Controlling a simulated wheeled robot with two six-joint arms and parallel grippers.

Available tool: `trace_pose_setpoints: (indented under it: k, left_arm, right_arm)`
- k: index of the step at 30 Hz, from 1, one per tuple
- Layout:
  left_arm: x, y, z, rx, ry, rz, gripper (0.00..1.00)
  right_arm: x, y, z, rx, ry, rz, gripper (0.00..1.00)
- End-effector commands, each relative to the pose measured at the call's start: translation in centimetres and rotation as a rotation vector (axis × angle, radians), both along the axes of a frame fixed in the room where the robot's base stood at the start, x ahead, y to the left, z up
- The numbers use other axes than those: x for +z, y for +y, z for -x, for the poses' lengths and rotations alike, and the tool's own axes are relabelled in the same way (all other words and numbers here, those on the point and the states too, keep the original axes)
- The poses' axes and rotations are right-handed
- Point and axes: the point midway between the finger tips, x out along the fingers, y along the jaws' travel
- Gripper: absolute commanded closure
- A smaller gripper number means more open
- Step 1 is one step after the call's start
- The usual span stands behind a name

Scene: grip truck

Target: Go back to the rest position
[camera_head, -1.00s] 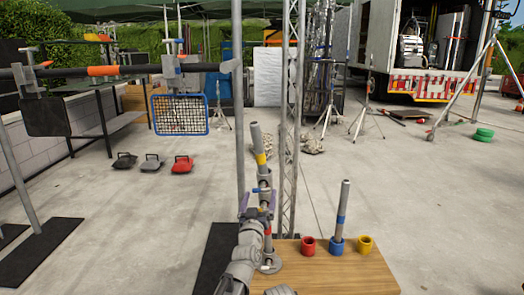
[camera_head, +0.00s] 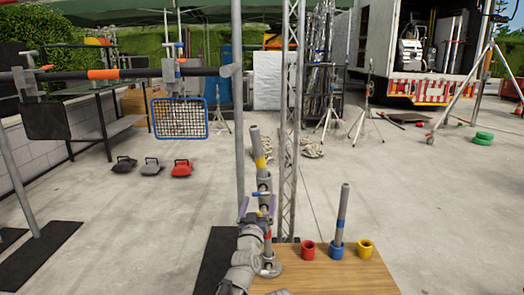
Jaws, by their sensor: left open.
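My left gripper (camera_head: 258,208) is in the lower middle, with its arm coming up from the bottom edge. Its two purple-tipped fingers are apart, one on each side of an upright grey post (camera_head: 256,143) with a yellow band. I cannot tell whether the fingers touch the post. The post stands on a round foot (camera_head: 270,270) on the wooden board, and the gripper hides part of its lower length. No right gripper can be made out.
On the wooden board (camera_head: 340,275) are a red cup (camera_head: 308,250), a yellow cup (camera_head: 365,248), and a second tube (camera_head: 342,210) in a blue cup (camera_head: 336,250). A truss (camera_head: 291,130) rises behind. Open concrete lies to the right.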

Motion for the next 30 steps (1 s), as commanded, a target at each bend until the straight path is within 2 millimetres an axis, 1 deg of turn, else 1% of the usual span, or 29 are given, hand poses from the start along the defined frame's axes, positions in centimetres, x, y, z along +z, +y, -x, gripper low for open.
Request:
trace_pose_setpoints:
  k: [1, 3, 5, 6, 7, 9, 18, 19, 20, 30]
  left_arm:
    - [-0.5, 0.3, 1.5, -0.001, 0.0, 0.0, 0.0]
    - [-0.8, 0.4, 2.8, -0.001, 0.0, 0.0, 0.0]
    - [-1.0, 0.6, 3.9, -0.001, 0.0, 0.0, 0.0]
    - [-0.9, 0.6, 3.8, 0.0, 0.0, 0.0, 0.0]
    - [-0.4, 0.3, 2.3, 0.0, 0.0, 0.0, 0.0]
    - [0.0, 0.1, 0.7, 0.0, 0.0, 0.0, 0.0]
    - [1.3, -0.8, -4.8, 0.0, -0.001, 0.0, 0.0]
    - [1.1, -0.7, -4.2, -0.006, 0.009, 0.048, 0.0]
    - [1.0, -0.7, -4.1, -0.012, 0.017, 0.095, 0.0]
    - [1.1, -0.7, -3.9, -0.072, 0.111, 0.614, 0.0]
  right_arm:
    - [-0.5, 0.0, 0.0, -0.001, 0.0, 0.0, 0.23]
    - [-0.8, 0.0, 0.0, -0.001, 0.0, 0.0, 0.23]
    - [-1.0, 0.0, 0.0, -0.002, 0.0, 0.0, 0.23]
    - [-0.9, 0.0, 0.0, -0.002, 0.0, 0.0, 0.23]
    - [-0.4, 0.0, 0.0, -0.002, 0.0, 0.0, 0.23]
    - [0.0, 0.0, 0.0, -0.001, 0.0, 0.0, 0.23]
    - [1.3, 0.0, 0.0, 0.002, 0.0, 0.0, 0.23]
    - [1.1, 0.0, 0.0, 0.002, 0.0, 0.0, 0.23]
    - [1.1, 0.0, 0.0, 0.003, 0.0, 0.0, 0.23]
    - [1.9, 0.0, 0.0, 0.004, 0.0, 0.0, 0.23]
